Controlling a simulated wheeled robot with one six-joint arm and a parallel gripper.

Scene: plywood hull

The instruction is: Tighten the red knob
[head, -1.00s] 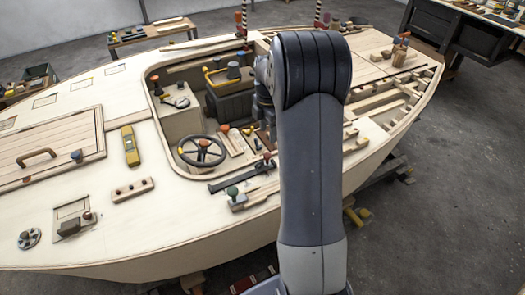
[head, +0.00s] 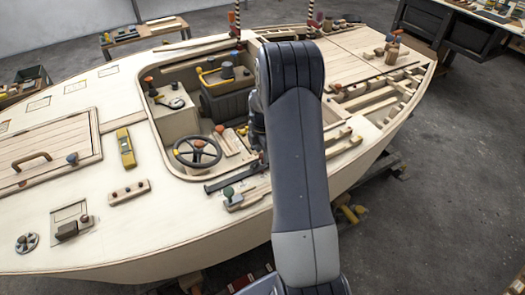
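Several orange-red knobs show on the plywood hull, and I cannot tell which one is the red knob. One (head: 220,128) stands by the cockpit's inner edge, just above the steering wheel (head: 198,152). Another (head: 149,80) is at the cockpit's upper left corner, and one (head: 378,51) is on the far right deck. My gripper (head: 260,150) is mostly hidden behind my arm, at the right side of the cockpit near a dark flat bar (head: 225,181). Its fingers cannot be made out, nor whether they touch anything.
A yellow tool (head: 126,148) and a holed wooden strip (head: 129,192) lie on the left deck. Open wooden ribs (head: 375,95) lie right of my arm.

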